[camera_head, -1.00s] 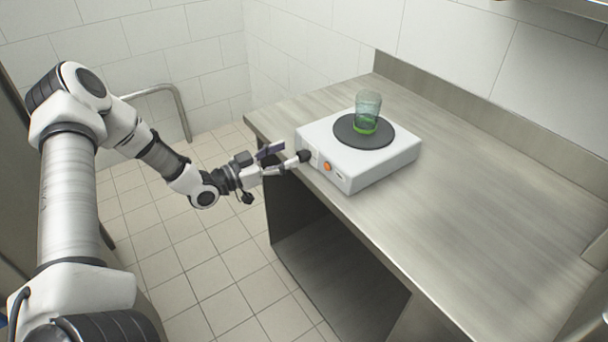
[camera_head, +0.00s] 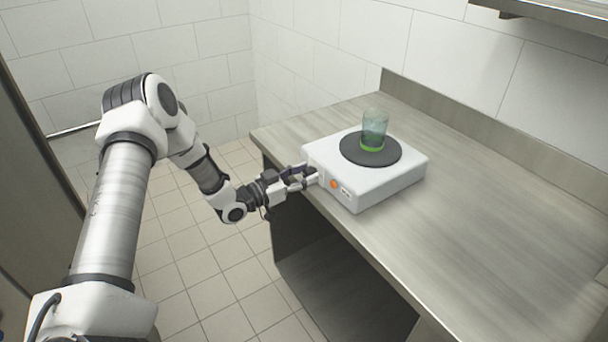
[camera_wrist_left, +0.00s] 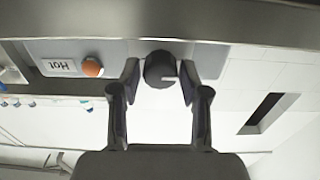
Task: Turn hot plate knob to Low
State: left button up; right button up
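The white hot plate (camera_head: 392,189) sits on the metal counter, with an orange light (camera_head: 334,184) and a label on its front. In the left wrist view, which is upside down, the dark round knob (camera_wrist_left: 160,70) has a white mark pointing to the picture's right. My left gripper (camera_wrist_left: 159,76) is open, with one finger on each side of the knob and narrow gaps between. In the head view the left gripper (camera_head: 313,177) is at the hot plate's front left, and its fingers hide the knob. My right gripper is not in view.
A greenish clear glass (camera_head: 374,131) with a green base stands on the dark round heating plate (camera_head: 352,154). The metal counter (camera_head: 480,210) is clear to the right. The counter's front edge runs below the gripper, with an open shelf space underneath.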

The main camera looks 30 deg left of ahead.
pick_arm(q)
grip_shut()
jog(key=shift+m, duration=0.4)
jog(key=m, duration=0.6)
jog(key=m+p, duration=0.1)
jog(key=m, duration=0.6)
jog(key=shift+s+d+f, duration=0.1)
jog(key=shift+f, duration=0.05)
dwell(0.3)
jog(key=o, duration=0.6)
grip_release()
